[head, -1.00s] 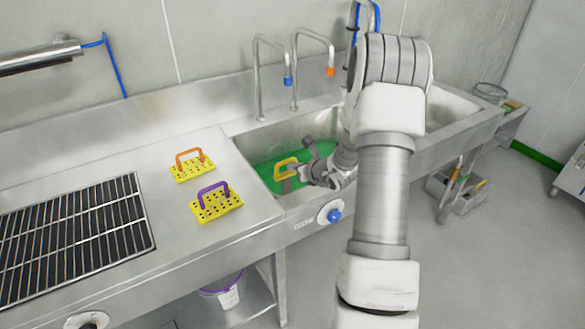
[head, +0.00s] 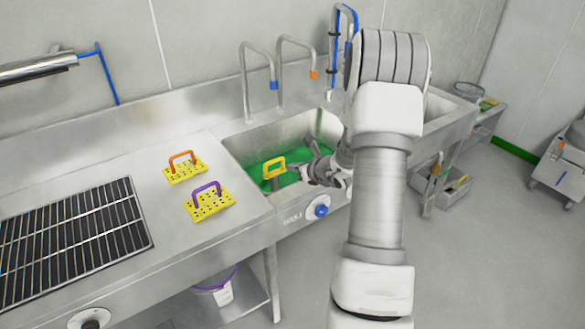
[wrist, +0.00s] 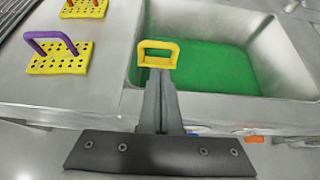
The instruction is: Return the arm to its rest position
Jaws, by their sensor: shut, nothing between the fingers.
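My arm reaches out over the front edge of the sink (head: 325,124). My gripper (wrist: 160,78) is shut and empty, with its two grey fingers together in the wrist view. In the head view the wrist hides part of it. A yellow handle (wrist: 158,53) shows just beyond the fingertips in the wrist view, and they overlap its lower edge there. It also shows over the sink in the head view (head: 273,167). I cannot tell whether the fingers touch it. What lies below the handle is mostly hidden.
Green liquid (wrist: 212,66) covers the sink bottom. Two yellow perforated plates, one with an orange handle (head: 185,169) and one with a purple handle (head: 209,204), stand on the counter left of the sink. A black grate (head: 70,235) lies farther left. Taps (head: 246,85) rise behind the sink.

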